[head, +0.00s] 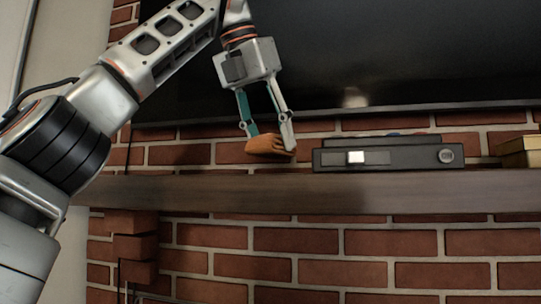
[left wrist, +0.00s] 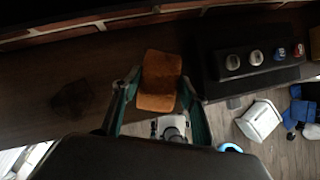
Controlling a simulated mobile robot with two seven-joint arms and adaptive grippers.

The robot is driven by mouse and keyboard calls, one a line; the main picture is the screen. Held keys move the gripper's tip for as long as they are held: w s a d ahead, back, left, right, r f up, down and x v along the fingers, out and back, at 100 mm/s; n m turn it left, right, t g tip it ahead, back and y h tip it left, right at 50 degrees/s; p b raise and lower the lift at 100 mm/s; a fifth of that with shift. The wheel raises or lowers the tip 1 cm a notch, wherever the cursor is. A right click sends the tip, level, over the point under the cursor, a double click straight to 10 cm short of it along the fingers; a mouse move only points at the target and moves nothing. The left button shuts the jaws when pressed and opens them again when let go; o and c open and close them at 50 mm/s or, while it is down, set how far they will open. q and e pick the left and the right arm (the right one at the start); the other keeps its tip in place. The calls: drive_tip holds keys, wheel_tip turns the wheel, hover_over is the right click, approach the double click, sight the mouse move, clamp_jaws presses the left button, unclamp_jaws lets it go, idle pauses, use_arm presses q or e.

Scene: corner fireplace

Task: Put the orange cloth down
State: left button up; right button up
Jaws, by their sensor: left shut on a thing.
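The orange cloth (head: 268,144) is folded and held between the fingers of my left gripper (head: 270,138), just above the wooden mantel shelf (head: 290,191). It also shows in the left wrist view (left wrist: 160,81), between the two fingers of my left gripper (left wrist: 158,84), with the dark shelf (left wrist: 45,80) behind it. A dark shadow lies on the shelf to the left of the cloth. I cannot tell whether the cloth touches the shelf. My right gripper is not in view.
A black box-shaped device (head: 410,158) stands on the shelf just right of the cloth. A yellow box (head: 520,151) is at the far right. A large black screen (head: 380,60) hangs above on the brick wall. The shelf left of the cloth is clear.

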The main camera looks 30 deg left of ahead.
sight(271, 156)
use_arm(q)
drive_tip(key=shift+s+f, duration=0.15)
drive_tip(key=shift+f, duration=0.75)
drive_tip(key=shift+x, duration=0.8)
drive_tip(key=shift+s+a+f, duration=0.1)
drive_tip(key=shift+s+f, duration=0.05)
drive_tip(key=shift+s, duration=0.05)
drive_tip(key=o, duration=1.1)
drive_tip(key=shift+r, duration=0.25)
drive_tip(key=shift+v, duration=3.65)
drive_tip(key=shift+f, duration=0.1)
